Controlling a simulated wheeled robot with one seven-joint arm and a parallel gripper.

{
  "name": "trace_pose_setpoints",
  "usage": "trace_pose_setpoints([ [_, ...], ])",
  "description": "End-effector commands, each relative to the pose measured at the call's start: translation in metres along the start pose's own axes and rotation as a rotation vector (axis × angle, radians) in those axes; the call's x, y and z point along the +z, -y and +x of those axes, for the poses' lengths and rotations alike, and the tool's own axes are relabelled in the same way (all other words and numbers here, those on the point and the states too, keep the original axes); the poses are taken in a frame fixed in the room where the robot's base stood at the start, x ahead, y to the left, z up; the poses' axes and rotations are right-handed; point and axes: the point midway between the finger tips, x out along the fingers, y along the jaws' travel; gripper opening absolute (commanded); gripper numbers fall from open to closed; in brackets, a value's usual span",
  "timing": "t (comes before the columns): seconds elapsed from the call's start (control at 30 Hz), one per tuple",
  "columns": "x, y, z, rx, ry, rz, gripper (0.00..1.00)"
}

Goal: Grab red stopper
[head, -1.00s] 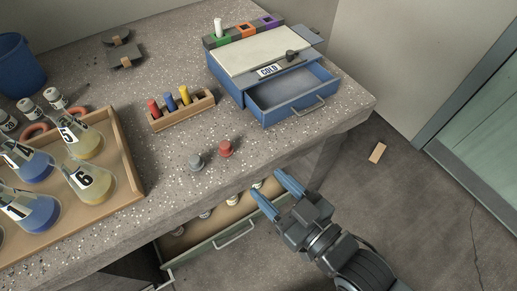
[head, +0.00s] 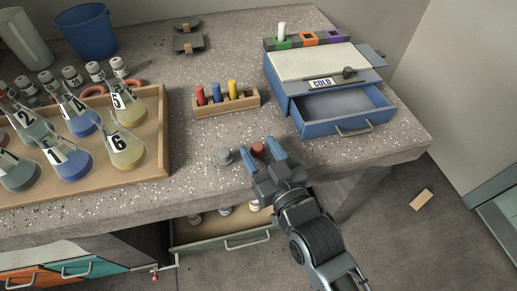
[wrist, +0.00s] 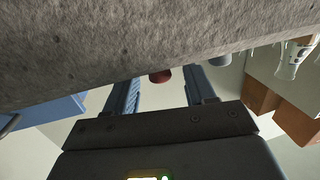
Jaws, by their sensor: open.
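The red stopper (head: 258,149) stands on the bench near its front edge. It also shows in the wrist view (wrist: 160,76), beyond the fingertips and between their lines. My gripper (head: 260,154) is open, its two blue fingers pointing towards the bench; in the head view the red stopper appears between their tips. In the wrist view the gripper (wrist: 162,86) is empty. I cannot tell whether the tips have reached around the stopper's sides. A grey stopper (head: 225,157) stands just left of the red one and shows in the wrist view (wrist: 220,60).
A wooden rack (head: 226,105) of coloured tubes and a blue COLD box (head: 283,95) with an open drawer (head: 345,110) stand behind. A wooden tray (head: 163,130) of flasks is at left. An open bench drawer (head: 220,238) lies below the edge.

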Motion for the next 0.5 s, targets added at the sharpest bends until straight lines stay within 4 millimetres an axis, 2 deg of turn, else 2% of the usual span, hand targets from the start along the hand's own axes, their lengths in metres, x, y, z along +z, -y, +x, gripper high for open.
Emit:
trace_pose_setpoints([
  [0.13,0.001,0.0,0.014,0.0,0.0,-0.001,0.54],
  [0.4,0.0,0.0,0.017,0.001,0.0,0.0,0.54],
  [0.5,0.0,0.0,0.017,0.001,0.0,0.0,0.46],
])
